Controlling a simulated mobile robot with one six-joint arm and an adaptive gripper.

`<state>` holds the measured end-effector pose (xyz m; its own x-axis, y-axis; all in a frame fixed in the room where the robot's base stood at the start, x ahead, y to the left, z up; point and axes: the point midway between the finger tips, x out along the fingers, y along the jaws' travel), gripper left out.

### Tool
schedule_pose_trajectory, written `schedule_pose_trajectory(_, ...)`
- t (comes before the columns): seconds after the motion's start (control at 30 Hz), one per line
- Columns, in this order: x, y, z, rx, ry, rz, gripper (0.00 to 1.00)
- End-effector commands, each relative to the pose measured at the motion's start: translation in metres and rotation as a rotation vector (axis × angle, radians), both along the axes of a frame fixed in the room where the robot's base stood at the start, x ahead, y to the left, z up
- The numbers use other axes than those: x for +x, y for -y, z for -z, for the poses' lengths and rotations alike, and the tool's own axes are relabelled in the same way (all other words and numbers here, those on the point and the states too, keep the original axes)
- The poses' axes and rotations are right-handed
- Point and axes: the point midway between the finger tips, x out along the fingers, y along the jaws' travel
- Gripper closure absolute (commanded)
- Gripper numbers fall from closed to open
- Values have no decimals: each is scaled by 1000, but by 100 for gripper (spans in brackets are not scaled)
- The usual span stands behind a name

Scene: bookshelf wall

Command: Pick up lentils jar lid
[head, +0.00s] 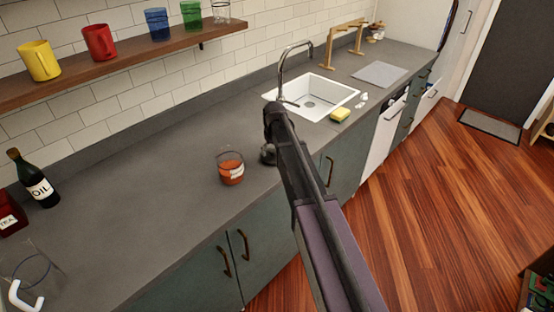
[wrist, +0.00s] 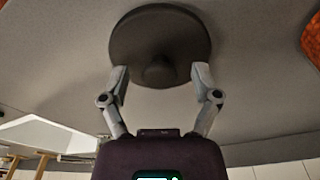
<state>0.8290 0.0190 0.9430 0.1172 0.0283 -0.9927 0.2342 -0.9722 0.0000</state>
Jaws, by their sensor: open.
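The lentils jar lid (wrist: 160,32) is a dark round disc with a central knob, lying on the grey counter in the wrist view. My gripper (wrist: 160,77) is open, with one finger on each side of the knob and visible gaps between. The fingertips reach the near part of the disc; I cannot tell whether they touch it. In the head view my arm hides most of the gripper, and a small dark shape shows beside it. The lentils jar (head: 231,170), clear glass with orange contents and a pale label, stands open just left of that shape.
A white sink (head: 310,96) with a tap (head: 291,68) lies beyond my arm, with a yellow sponge (head: 340,114) by its rim. An oil bottle (head: 34,180) stands at the left. The counter (head: 140,190) between bottle and jar is clear.

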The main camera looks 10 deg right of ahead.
Motion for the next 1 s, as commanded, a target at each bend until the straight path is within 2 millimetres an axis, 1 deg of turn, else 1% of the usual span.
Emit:
schedule_pose_trajectory(0.6, 0, 0, 1, 0, 0, 0, 20)
schedule_pose_trajectory(0.67, 0, 0, 1, 0, 0, 0, 38)
schedule_pose_trajectory(0.7, 0, 0, 1, 0, 0, 0, 50)
schedule_pose_trajectory(0.77, 0, 0, 1, 0, 0, 0, 68)
schedule_pose_trajectory(0.8, 0, 0, 1, 0, 0, 0, 79)
schedule_pose_trajectory(0.87, 0, 0, 1, 0, 0, 0, 97)
schedule_pose_trajectory(0.9, 0, 0, 1, 0, 0, 0, 100)
schedule_pose_trajectory(1.0, 0, 0, 1, 0, 0, 1, 100)
